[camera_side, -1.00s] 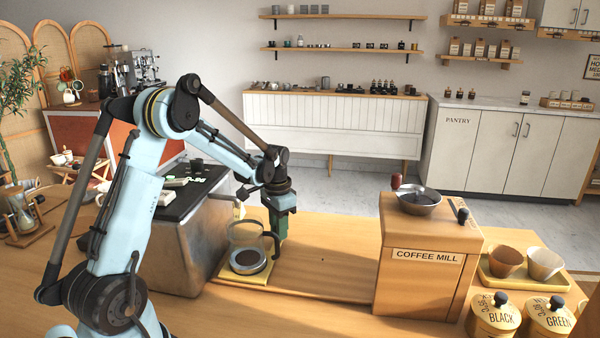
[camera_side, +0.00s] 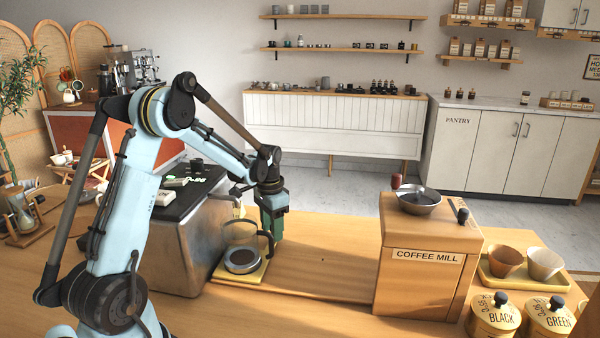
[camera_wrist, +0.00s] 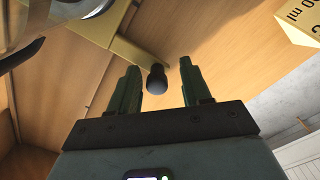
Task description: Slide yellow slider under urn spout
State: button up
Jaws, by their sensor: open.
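The yellow slider (camera_side: 254,279) is a flat plate on the wooden counter, at the right side of the metal urn (camera_side: 178,248). A glass carafe (camera_side: 241,240) with dark contents stands on it. The urn spout (camera_side: 238,207) is above the carafe and partly hard to make out. My gripper (camera_side: 275,236) is low at the slider's right end, behind the carafe handle. In the wrist view, its green fingers (camera_wrist: 158,66) are open on both sides of a black knob at the end of the slider's yellow arm (camera_wrist: 132,48). Contact with the knob cannot be told.
A wooden coffee mill (camera_side: 425,265) stands to the right, with yellow canisters (camera_side: 495,315) and a tray of cups (camera_side: 505,283) beyond it. The counter (camera_side: 325,260) between slider and mill is clear.

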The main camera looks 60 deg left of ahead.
notch_tip(320, 180, up, 12)
dwell(0.6)
jog(key=s+d+t, duration=0.3)
jog(key=s+d, duration=0.1)
jog(key=d, duration=0.7)
jog(key=s+d+t, duration=0.4)
jog(key=d, duration=0.8)
jog(key=shift+f, duration=0.2)
